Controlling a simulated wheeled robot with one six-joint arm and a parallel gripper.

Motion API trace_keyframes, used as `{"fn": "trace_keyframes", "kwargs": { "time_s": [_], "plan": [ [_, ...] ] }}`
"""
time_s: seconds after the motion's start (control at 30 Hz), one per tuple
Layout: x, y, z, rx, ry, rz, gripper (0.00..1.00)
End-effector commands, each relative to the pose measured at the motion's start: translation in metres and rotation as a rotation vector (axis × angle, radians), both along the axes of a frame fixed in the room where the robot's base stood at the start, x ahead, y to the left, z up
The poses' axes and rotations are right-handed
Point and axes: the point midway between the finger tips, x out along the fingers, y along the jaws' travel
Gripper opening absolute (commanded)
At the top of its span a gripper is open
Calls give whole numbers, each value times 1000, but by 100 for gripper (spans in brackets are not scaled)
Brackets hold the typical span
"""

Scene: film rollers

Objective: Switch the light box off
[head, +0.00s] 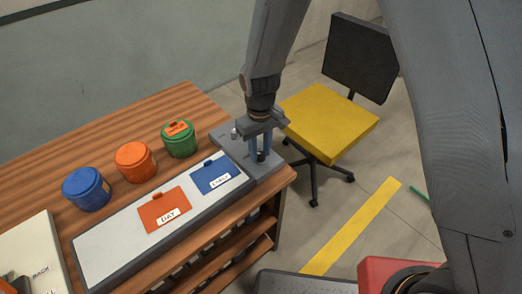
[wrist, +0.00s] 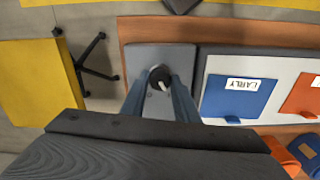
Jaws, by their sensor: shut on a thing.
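The light box (head: 108,250) lies along the table's front edge, with a pale flat panel in a dark grey frame. I cannot tell whether the panel is lit. Its grey control plate (head: 222,133) is at the right end; it also shows in the wrist view (wrist: 185,55). A round black knob (wrist: 158,73) with a white pointer mark stands on this plate. My gripper (head: 260,153) points down over the plate. Its two fingers are shut on the knob, one on each side, as the wrist view shows (wrist: 160,88).
An orange DAY card (head: 163,208) and a blue labelled card (head: 211,177) lie on the panel. Blue (head: 87,189), orange (head: 134,162) and green (head: 179,139) canisters stand behind it. A yellow chair (head: 329,120) stands on the floor beyond the table.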

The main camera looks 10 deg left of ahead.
Motion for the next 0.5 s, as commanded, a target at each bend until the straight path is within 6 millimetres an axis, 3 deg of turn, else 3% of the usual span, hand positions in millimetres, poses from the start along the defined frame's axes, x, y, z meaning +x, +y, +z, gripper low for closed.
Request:
{"fn": "trace_keyframes", "kwargs": {
  "time_s": [0.4, 0.43, 0.5],
  "plan": [
    [0, 1, 1, 1, -1, 9, 5],
    [0, 1, 1, 1, -1, 9, 31],
    [0, 1, 1, 1, -1, 9, 43]
  ]
}}
